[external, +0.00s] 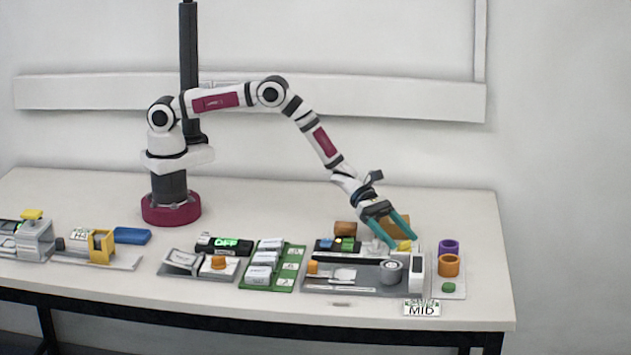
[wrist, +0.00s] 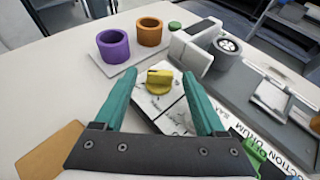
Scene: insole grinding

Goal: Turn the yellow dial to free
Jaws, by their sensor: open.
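The yellow dial (wrist: 160,80) sits on a white plate (wrist: 172,112) with small dark markings, which I cannot read. Its raised grip bar lies roughly left to right in the wrist view. In the external view the dial (external: 405,246) is partly covered by my fingers. My gripper (external: 399,240) is open and empty, pointing down at the dial. In the wrist view its teal fingertips (wrist: 160,74) are on either side of the dial with gaps. I cannot tell how high they are above it.
A purple ring (wrist: 114,46) and an orange ring (wrist: 149,32) stand on a pale board beside the dial. A grey tray (external: 335,290) with a round grey part and a white upright block (external: 416,276) lies in front. A sign reads "MID" (external: 423,309).

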